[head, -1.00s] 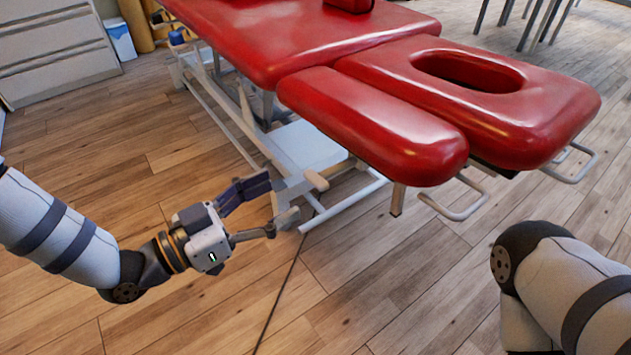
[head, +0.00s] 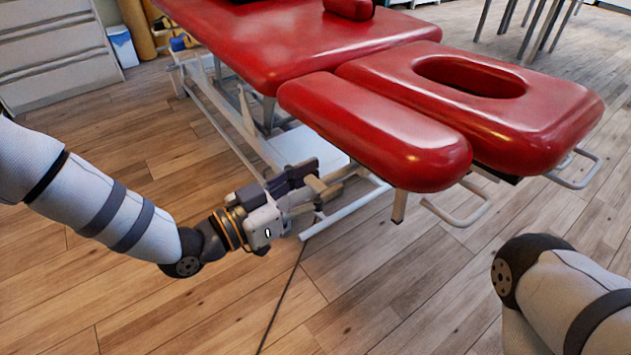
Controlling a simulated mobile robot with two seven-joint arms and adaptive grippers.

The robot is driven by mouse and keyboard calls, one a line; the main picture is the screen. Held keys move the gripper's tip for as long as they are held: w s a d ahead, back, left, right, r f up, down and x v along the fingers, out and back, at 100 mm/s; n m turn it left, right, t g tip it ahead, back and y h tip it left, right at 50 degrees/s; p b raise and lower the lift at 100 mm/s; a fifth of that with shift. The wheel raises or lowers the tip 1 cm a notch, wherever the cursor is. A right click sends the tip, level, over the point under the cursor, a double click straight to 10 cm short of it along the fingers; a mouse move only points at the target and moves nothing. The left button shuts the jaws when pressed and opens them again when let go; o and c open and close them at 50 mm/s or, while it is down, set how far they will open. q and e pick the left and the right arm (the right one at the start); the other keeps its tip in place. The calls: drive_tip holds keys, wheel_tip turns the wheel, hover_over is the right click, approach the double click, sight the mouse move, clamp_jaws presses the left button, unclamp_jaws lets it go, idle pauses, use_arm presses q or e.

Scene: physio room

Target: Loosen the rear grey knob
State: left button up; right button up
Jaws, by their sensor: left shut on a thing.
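A small knob (head: 316,184) sticks out low on the white frame of the red treatment table (head: 380,130). It looks tan-grey in this light. My left gripper (head: 312,186) reaches in from the left. It is shut on this knob, with one finger behind it and one on the near side. The fingers hide much of the knob, and I cannot see whether it has turned. No second knob can be made out. Only part of my right arm shows at the lower right; its gripper is out of view.
The white lower frame (head: 345,212) runs close to my left gripper. The padded headrest (head: 560,110) overhangs to the right, with metal handles (head: 462,205) below it. A dark cable or line (head: 281,297) lies on the wooden floor. The floor in front is mostly clear.

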use_arm(q)
drive_tip(key=n, duration=0.8)
drive_tip(key=shift+w+a+f+n, duration=0.1)
drive_tip(key=shift+f+n, duration=0.05)
drive_tip(key=shift+n, duration=0.15)
drive_tip(key=n+b, duration=0.1)
drive_tip(key=n, duration=0.3)
drive_tip(key=shift+f+n, duration=0.1)
drive_tip(key=shift+n, duration=0.2)
drive_tip(key=shift+n+b, duration=0.65)
drive_tip(key=shift+n, duration=1.65)
drive_tip(key=o, duration=1.2)
